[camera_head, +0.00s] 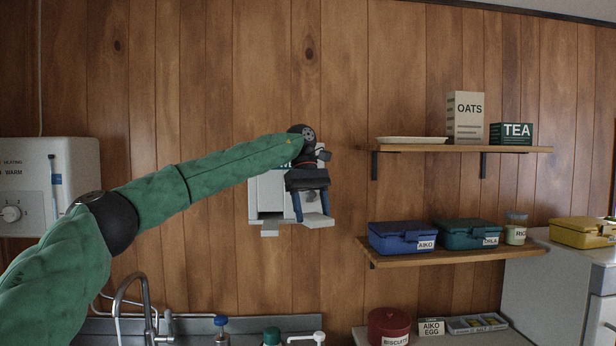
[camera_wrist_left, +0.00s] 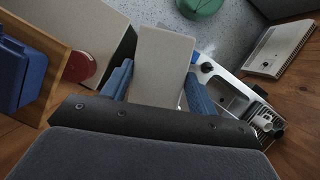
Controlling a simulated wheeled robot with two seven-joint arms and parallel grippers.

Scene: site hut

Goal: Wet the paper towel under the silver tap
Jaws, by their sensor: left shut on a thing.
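The silver tap (camera_head: 146,300) rises at the lower left of the head view, with a curved spout. My left gripper (camera_head: 312,208) is in front of a white wall dispenser (camera_head: 267,190), well above and to the right of the tap. Its blue fingers are shut on a pale grey paper towel (camera_head: 318,221), which sticks out flat below the fingertips. In the left wrist view the towel (camera_wrist_left: 160,65) shows between the two fingers (camera_wrist_left: 158,90). A small pale piece (camera_head: 270,230) shows at the dispenser's lower edge. My right gripper is not in view.
A white heater unit (camera_head: 30,185) hangs on the wall at left. Blue and green soap-type bottles (camera_head: 271,336) stand by the sink. Shelves with boxes (camera_head: 403,237) are at right, a red tin (camera_head: 388,326) below. The wall between dispenser and counter is clear.

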